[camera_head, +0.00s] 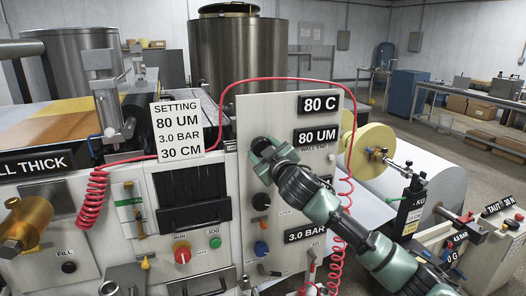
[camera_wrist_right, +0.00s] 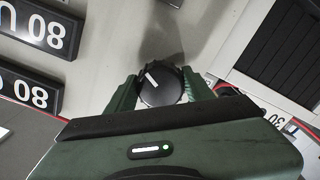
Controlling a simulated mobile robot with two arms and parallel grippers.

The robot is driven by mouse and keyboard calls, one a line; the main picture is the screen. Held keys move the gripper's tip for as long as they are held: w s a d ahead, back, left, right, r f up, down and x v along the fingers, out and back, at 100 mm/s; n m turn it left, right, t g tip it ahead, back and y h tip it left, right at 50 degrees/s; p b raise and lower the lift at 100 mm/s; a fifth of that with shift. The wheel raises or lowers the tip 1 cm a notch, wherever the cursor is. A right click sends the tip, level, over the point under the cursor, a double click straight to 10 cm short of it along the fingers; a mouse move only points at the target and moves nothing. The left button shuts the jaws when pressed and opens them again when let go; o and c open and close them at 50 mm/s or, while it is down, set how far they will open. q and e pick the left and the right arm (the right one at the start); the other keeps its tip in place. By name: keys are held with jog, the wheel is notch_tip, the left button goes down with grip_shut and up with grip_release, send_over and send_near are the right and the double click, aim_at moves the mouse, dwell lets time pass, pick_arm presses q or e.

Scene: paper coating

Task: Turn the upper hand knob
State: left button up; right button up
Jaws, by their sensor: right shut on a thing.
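The upper hand knob (camera_wrist_right: 161,84) is round and black with a white pointer line, and sits on the pale machine panel (camera_head: 291,119). My right gripper (camera_wrist_right: 163,92) is shut on it, with one green finger on each side of the rim. In the head view my right gripper (camera_head: 265,153) reaches the panel from the lower right and covers most of the knob. The white line slants up to the left in the wrist view. The 80 UM display (camera_head: 316,135) and the 80 C display (camera_head: 319,103) are right of the knob. My left gripper is not in view.
A red coiled hose (camera_head: 345,190) hangs close to my right arm. A setting card (camera_head: 177,129) stands at the left.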

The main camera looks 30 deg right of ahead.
jog(key=m, duration=0.2)
jog(key=shift+f+m, duration=0.1)
jog(key=shift+m, duration=1.9)
jog(key=o, duration=1.4)
jog(key=shift+c, duration=0.2)
